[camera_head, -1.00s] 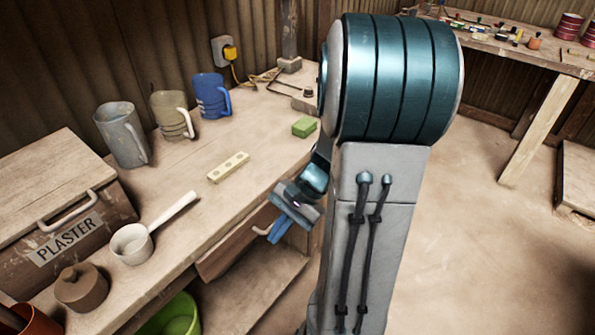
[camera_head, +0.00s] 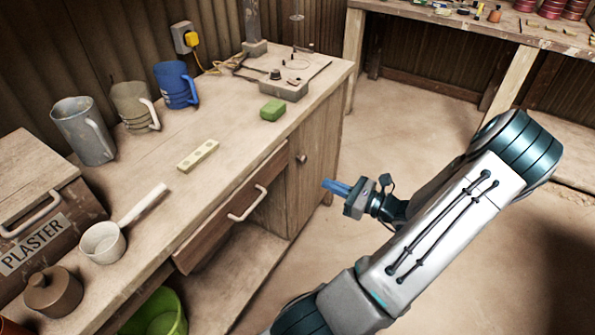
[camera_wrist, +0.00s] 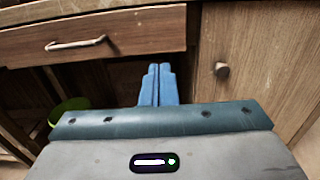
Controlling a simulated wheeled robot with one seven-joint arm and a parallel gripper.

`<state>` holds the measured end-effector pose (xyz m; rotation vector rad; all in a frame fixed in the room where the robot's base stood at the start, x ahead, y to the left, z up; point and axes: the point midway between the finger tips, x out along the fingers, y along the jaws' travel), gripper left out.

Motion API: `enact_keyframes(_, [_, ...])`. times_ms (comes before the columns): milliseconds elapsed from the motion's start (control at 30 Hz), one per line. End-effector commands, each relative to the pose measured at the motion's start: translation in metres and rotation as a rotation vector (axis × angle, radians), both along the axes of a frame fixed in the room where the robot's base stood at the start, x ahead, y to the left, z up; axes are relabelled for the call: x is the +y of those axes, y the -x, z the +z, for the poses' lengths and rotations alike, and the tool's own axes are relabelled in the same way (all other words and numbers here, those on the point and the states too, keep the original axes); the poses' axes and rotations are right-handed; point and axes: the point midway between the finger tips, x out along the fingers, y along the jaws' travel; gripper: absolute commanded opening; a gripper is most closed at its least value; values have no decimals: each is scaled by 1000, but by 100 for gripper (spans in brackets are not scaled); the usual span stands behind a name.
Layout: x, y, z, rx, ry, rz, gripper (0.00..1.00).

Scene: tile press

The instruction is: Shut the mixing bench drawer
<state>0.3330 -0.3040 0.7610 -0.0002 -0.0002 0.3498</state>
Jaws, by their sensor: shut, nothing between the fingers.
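The mixing bench drawer (camera_head: 215,232) has a brown wooden front with a pale bar handle (camera_head: 247,204), under the bench top. Its front looks near the bench face, perhaps slightly proud; I cannot tell whether it is fully shut. In the wrist view the drawer front (camera_wrist: 130,28) and its handle (camera_wrist: 75,43) are at the upper left. My gripper (camera_head: 327,186) has blue fingers pressed together, empty, and is to the right of the drawer, apart from it. In the wrist view my gripper (camera_wrist: 157,70) points toward the bench face between the drawer and the cupboard door.
The cupboard door (camera_wrist: 250,55) with a round knob is right of the drawer. A green bucket (camera_head: 160,315) is below. Floor to the right is clear.

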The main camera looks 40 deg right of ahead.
Motion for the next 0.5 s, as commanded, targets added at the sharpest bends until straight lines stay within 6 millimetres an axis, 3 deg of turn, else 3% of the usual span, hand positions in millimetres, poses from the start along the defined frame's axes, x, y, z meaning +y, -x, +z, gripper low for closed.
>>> enact_keyframes(167, [7, -19, 0, -2, -3, 0, 0])
enact_keyframes(500, [32, -86, 0, -2, -2, 2, 0])
